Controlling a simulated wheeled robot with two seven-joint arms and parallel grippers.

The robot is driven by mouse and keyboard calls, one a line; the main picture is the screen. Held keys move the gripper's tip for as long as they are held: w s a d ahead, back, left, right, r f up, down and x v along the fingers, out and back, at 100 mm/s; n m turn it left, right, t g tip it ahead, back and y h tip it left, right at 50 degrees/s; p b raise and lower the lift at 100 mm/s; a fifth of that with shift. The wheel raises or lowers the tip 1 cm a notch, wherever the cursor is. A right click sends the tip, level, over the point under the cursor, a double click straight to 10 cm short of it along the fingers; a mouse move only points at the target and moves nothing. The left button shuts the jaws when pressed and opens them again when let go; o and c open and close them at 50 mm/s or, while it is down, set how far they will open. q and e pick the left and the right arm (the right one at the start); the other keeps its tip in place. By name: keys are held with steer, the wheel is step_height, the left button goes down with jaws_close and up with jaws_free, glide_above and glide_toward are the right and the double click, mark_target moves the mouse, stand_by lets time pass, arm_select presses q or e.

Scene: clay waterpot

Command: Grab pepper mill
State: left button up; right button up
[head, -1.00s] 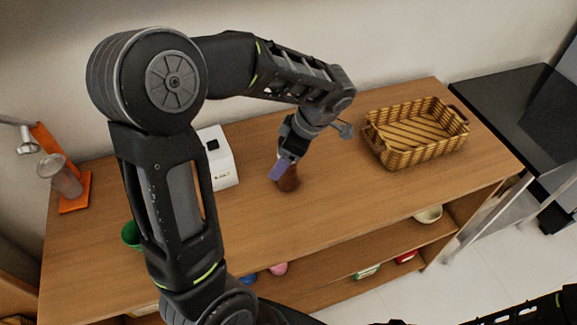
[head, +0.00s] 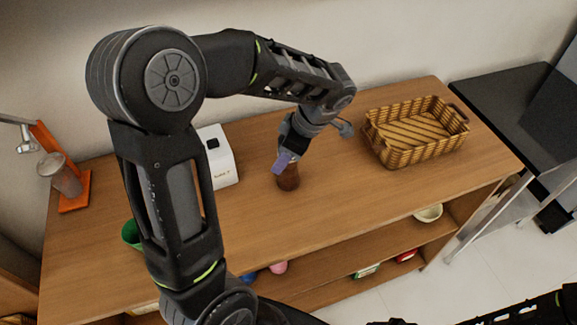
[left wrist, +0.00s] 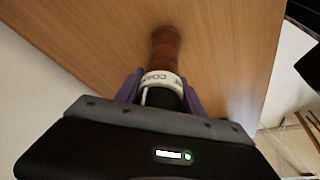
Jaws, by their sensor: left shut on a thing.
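The pepper mill has a brown wooden body (head: 289,180), and it stands on the wooden counter (head: 360,195) in the head view. In the left wrist view the mill (left wrist: 165,48) shows its brown end, a white lettered band and a dark part between the fingers. My left gripper (head: 284,163) is shut on the mill, with its purple fingers on either side; the fingers also show in the left wrist view (left wrist: 162,92). I cannot tell whether the mill's base still touches the counter. My right gripper is not in view.
A wicker basket (head: 416,131) stands to the right of the mill. A white appliance (head: 218,158) and an orange stand with a clear container (head: 66,180) are to the left. Shelves below hold several bowls and packs. The counter's middle front is clear.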

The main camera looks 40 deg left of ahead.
arm_select(q)
jaws_close()
steer(key=shift+w+r, duration=0.1)
steer(key=shift+r, duration=0.45)
step_height(320, 180, up, 6)
steer(key=shift+b, duration=0.65)
step_height(320, 180, up, 2)
steer(key=shift+r+p, duration=0.1)
steer(key=shift+p, duration=0.65)
steer(key=shift+r+p, duration=0.45)
steer(key=shift+f, duration=0.1)
